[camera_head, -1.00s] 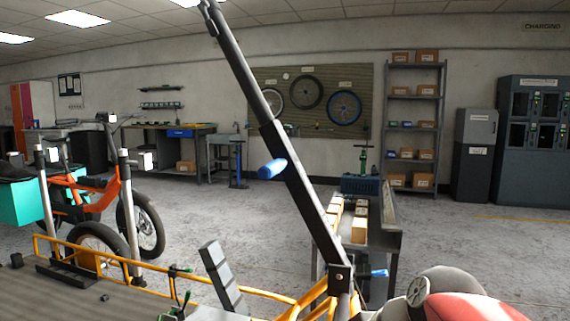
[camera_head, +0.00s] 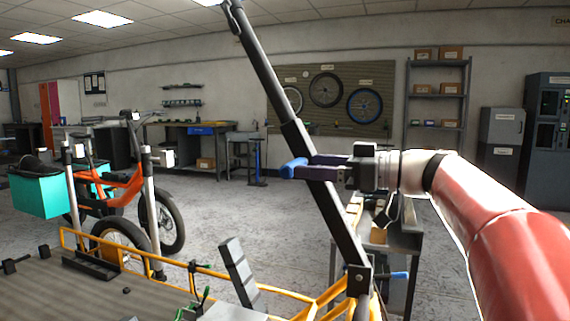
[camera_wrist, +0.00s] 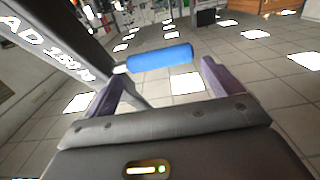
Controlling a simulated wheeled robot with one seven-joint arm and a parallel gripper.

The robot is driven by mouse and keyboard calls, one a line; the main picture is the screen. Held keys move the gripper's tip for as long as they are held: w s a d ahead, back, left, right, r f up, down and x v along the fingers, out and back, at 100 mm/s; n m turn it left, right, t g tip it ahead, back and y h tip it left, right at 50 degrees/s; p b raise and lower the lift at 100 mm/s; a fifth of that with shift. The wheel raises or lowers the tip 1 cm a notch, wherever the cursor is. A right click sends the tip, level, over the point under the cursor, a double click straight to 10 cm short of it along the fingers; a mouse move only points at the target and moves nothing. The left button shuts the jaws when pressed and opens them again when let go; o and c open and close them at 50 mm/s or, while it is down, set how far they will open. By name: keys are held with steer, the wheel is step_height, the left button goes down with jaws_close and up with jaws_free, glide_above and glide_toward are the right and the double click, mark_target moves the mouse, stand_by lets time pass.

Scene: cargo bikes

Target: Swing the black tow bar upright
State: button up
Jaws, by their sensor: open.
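The black tow bar (camera_head: 274,85) rises from a pivot on a yellow frame and leans to the left in the head view. A blue handle (camera_head: 293,168) sticks out from its side, partly covered by my gripper. My gripper (camera_head: 300,166) reaches in from the right at the handle's height, across the bar. In the wrist view the blue handle (camera_wrist: 160,57) lies at the fingertips, between the two spread purple fingers. The gripper (camera_wrist: 163,72) is open, and I cannot tell whether a finger touches the handle. The bar (camera_wrist: 60,40) passes at the left there, with white lettering.
The yellow bike frame (camera_head: 85,242) and its flat deck (camera_head: 70,295) fill the lower left. A grey workbench (camera_head: 405,240) stands behind the bar's foot. An orange bike (camera_head: 125,185) stands at the left. Open floor lies between the frame and the back wall.

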mark_target(289, 142)
steer(key=p+x, duration=0.1)
steer(key=x, duration=0.6)
steer(key=shift+s+f, duration=0.1)
